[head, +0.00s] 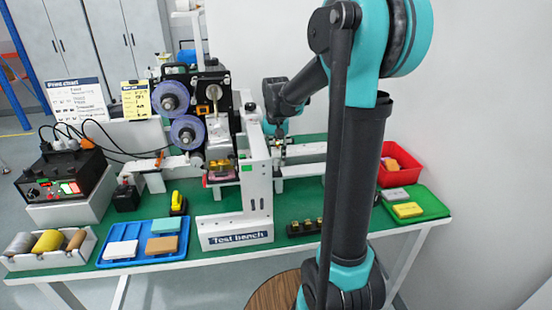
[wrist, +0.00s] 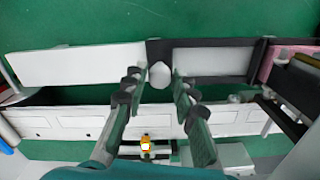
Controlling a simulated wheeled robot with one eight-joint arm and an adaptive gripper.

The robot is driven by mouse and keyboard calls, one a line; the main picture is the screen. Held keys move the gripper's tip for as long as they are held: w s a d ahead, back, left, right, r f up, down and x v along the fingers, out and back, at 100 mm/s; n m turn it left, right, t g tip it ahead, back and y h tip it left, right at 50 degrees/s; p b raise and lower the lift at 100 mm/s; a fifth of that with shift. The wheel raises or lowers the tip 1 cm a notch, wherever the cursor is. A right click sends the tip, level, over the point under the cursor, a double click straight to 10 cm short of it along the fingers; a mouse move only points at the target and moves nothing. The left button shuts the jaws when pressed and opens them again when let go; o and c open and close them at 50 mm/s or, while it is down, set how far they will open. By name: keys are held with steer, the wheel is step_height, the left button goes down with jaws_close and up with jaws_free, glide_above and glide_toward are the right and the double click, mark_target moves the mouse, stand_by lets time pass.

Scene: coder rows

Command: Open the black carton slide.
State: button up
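In the wrist view, a black-edged strip with a grey panel (wrist: 210,62) lies across the white bench rails; it looks like the carton slide, though I cannot be sure. A white round knob (wrist: 159,74) stands at its black left end (wrist: 154,47). My gripper (wrist: 157,80) is open, one finger on each side of the knob, with narrow gaps; I cannot tell whether either finger touches it. In the head view my gripper (head: 278,143) is behind the white test bench post, and the slide and knob are mostly hidden there.
A red bin (head: 386,178) and green tray (head: 433,205) are at the right. A blue tray (head: 113,260) and black control box (head: 60,172) are at the left.

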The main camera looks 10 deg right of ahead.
jaws_close()
steer(key=shift+d, duration=0.15)
steer(key=d, duration=1.9)
steer(key=o, duration=0.5)
jaws_free()
steer(key=shift+r, duration=0.15)
step_height(320, 180, up, 12)
steer(key=shift+s, duration=0.1)
